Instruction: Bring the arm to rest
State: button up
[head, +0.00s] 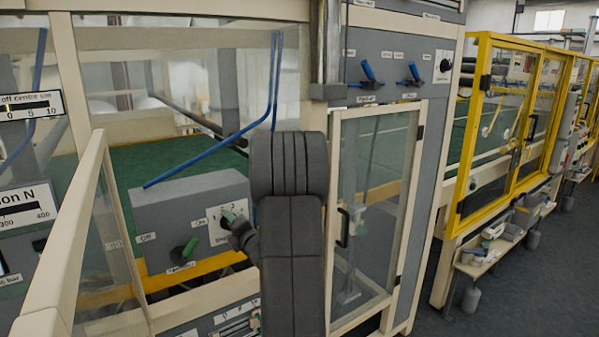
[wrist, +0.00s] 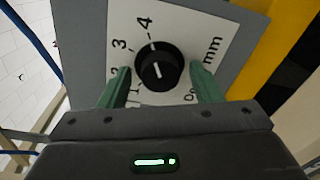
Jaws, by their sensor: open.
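My gripper (wrist: 161,88) is open in the wrist view, with its two green fingers on either side of a black round knob (wrist: 156,67). A gap shows between each finger and the knob. The knob sits on a white dial plate marked 1 to 4 and "mm". In the head view my arm reaches forward over the grey control box (head: 165,210), and my gripper (head: 229,216) is at the dial plate on the box's face. The knob is mostly hidden there by the gripper.
An open glazed door frame (head: 85,215) stands at left, a glazed door (head: 370,200) at right. Blue-handled switches (head: 368,72) are on the upper panel.

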jog(key=f+b+v, duration=0.1)
jog(key=b+v, duration=0.2)
jog(key=v, duration=1.1)
jog(key=w+a+n+t+h+b, duration=0.1)
jog(key=w+a+n+b, duration=0.5)
jog(key=w+n, duration=0.5)
jog(key=shift+a+n, duration=1.15)
jog(key=shift+n, duration=2.65)
jog(key=shift+w, duration=0.1)
